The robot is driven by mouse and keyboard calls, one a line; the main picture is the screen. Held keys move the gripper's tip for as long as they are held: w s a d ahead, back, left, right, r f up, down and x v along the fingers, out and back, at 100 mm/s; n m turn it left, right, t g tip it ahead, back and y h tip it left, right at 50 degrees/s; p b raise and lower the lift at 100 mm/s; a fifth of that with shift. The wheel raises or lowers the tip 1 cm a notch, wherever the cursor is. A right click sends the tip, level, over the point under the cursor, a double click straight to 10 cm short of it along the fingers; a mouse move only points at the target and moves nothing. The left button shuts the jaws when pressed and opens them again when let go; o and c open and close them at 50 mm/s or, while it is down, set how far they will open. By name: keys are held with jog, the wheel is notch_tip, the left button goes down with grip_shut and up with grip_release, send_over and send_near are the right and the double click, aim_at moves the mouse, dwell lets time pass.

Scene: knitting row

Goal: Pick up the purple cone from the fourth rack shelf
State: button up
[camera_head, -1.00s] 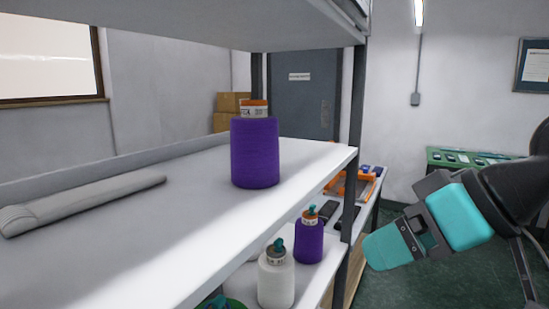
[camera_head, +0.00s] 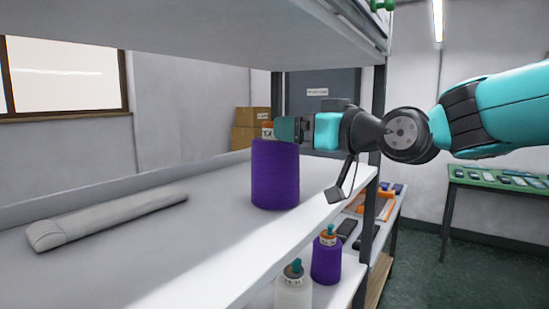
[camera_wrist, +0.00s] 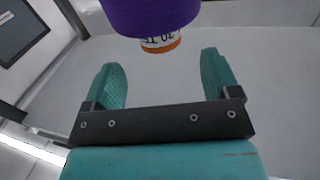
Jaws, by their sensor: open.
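The purple cone (camera_head: 275,175) stands upright on the white rack shelf (camera_head: 215,235), near its right end. Its top has a white label with an orange rim. My gripper (camera_head: 285,130) is at the cone's top in the head view, and its fingertips partly cover the label. In the wrist view the two teal fingers of my gripper (camera_wrist: 164,75) are spread apart with nothing between them. The purple cone (camera_wrist: 150,15) shows there at the top edge, its labelled end (camera_wrist: 161,42) just beyond the fingertips. I cannot tell whether a finger touches it.
A grey rolled item (camera_head: 105,218) lies on the same shelf to the left. Another shelf (camera_head: 210,25) hangs above, and a dark rack post (camera_head: 377,105) stands at right. On the level below are another purple cone (camera_head: 326,260) and a white cone (camera_head: 293,290).

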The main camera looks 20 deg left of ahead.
jog(key=p+x, duration=0.1)
jog(key=x, duration=0.1)
jog(key=p+x, duration=0.1)
jog(key=x, duration=0.1)
jog(key=p+x, duration=0.1)
jog(key=p, duration=0.1)
jog(key=shift+w+a+f, duration=0.2)
jog(key=shift+a+f, duration=0.1)
jog(key=shift+a, duration=0.05)
jog(key=c, duration=1.3)
jog(key=shift+c, duration=1)
jog(key=shift+r, duration=0.15)
